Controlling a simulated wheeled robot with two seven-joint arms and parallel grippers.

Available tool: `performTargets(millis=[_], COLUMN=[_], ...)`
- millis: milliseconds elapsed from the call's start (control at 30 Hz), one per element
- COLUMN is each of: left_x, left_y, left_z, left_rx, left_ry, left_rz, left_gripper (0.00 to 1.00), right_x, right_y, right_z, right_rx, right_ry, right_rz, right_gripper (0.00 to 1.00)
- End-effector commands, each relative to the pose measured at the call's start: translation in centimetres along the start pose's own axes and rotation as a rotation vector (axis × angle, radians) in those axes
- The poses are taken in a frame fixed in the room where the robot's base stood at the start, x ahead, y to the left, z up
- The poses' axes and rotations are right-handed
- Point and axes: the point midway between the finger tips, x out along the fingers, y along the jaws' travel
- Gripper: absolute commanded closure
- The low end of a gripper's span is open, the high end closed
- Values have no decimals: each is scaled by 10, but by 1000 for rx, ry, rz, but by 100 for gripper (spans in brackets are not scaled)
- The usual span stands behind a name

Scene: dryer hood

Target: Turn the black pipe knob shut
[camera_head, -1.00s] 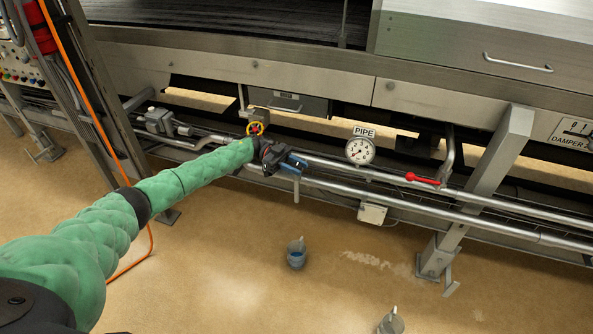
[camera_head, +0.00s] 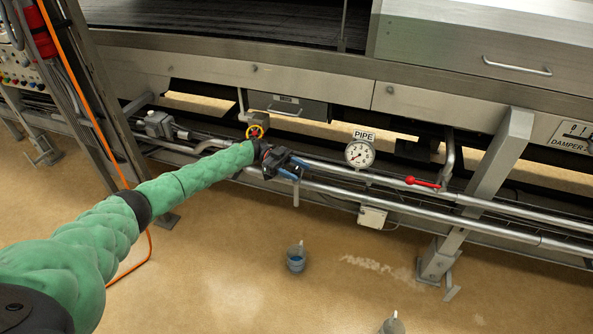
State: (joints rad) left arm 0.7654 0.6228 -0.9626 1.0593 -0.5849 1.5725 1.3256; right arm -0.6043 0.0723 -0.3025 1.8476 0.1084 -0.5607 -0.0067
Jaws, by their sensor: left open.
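My left arm, in a green sleeve, reaches in from the left to the upper silver pipe (camera_head: 325,167). My left gripper (camera_head: 295,168), dark with blue fingers, is open at this pipe, left of the round gauge (camera_head: 359,154) labelled PIPE. I cannot make out the black pipe knob clearly; the gripper covers that stretch of pipe. Whether the fingers touch anything there cannot be told. My right gripper is not in view.
A red lever (camera_head: 422,182) sits on the pipe to the right. A slanted steel leg (camera_head: 482,190) stands further right. A grey bucket (camera_head: 296,259) is on the open floor below.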

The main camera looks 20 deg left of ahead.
Motion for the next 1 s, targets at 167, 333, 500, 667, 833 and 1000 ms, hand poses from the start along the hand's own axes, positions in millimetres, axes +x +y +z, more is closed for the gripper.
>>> performTargets(millis=[167, 333, 500, 667, 833, 1000], left_x=[-17, -43, -65, -76, -78, -77], left_y=[0, -1, -1, -1, -1, -1], left_z=[2, 1, 2, 0, 0, 0], left_rx=[0, 1, 0, 0, 0, 0], left_ry=[-1, -1, 0, 0, 0, 0], left_rz=[-2, -2, -1, 0, 0, 0], left_gripper=[49, 49, 49, 49, 49, 49], right_x=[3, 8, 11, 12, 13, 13], right_y=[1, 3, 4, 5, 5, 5], right_z=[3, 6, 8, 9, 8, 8], right_rx=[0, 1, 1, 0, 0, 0], right_ry=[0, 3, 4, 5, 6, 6], right_rz=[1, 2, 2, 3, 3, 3], right_gripper=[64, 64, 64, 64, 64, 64])
